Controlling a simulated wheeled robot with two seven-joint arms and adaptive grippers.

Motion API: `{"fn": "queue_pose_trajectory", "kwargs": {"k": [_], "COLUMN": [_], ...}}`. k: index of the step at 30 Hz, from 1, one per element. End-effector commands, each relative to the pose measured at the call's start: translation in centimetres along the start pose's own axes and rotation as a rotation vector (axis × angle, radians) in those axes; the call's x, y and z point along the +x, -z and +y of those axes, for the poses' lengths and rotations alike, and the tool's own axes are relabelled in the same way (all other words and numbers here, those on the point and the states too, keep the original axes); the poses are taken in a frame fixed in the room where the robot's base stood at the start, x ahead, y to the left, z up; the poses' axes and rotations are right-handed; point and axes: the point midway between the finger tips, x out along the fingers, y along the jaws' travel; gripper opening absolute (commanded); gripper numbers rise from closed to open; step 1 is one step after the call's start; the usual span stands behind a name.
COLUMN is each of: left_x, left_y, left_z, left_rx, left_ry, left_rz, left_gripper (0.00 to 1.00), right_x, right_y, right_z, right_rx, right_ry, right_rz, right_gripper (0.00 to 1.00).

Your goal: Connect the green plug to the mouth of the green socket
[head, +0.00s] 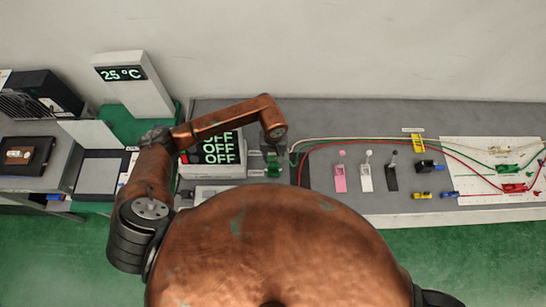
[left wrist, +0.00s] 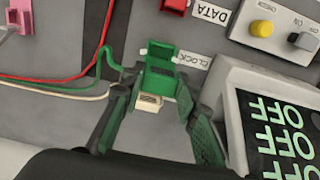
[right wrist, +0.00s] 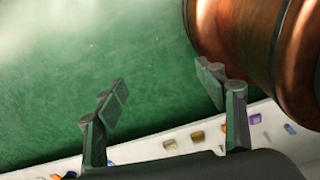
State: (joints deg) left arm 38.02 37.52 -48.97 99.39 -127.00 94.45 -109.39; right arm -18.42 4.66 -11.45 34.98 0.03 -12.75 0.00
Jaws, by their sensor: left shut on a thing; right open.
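In the left wrist view my left gripper (left wrist: 153,98) is shut around a small green plug (left wrist: 158,85) with a cream piece below it. The green socket (left wrist: 160,52) is right against the plug, beside a CLOCK label; whether the plug is seated in its mouth cannot be told. A green cable runs in behind the left finger. In the head view my left gripper (head: 272,146) points down over the bench, and the green socket (head: 267,172) shows just in front of it. My right gripper (right wrist: 168,95) is open and empty above the green floor.
The OFF display box (head: 212,158) stands close to the left of my left gripper. A red socket (left wrist: 175,5) is nearby. Pink (head: 340,178), white and black lever fixtures stand to the right. A white board (head: 480,150) carries green and red connectors with cables.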

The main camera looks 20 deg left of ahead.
Motion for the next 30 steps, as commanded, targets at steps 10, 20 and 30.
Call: {"fn": "queue_pose_trajectory", "kwargs": {"k": [10, 20, 30], "left_x": [1.5, 4.6, 5.9], "left_y": [-0.1, 0.0, -0.1], "left_z": [-0.1, -0.2, -0.1], "left_rx": [-0.003, -0.003, -0.003], "left_ry": [-0.001, 0.001, -0.001], "left_rz": [0.0, 0.001, 0.0], "left_gripper": [0.0, 0.0, 0.0], "right_x": [2.3, 5.4, 6.7], "right_y": [4.0, 2.5, 1.1], "right_z": [0.3, 0.1, -0.5], "right_rx": [-0.01, -0.007, -0.003], "right_ry": [-0.004, -0.002, 0.003], "right_rz": [0.051, 0.033, 0.016], "right_gripper": [0.64, 0.64, 0.64]}}
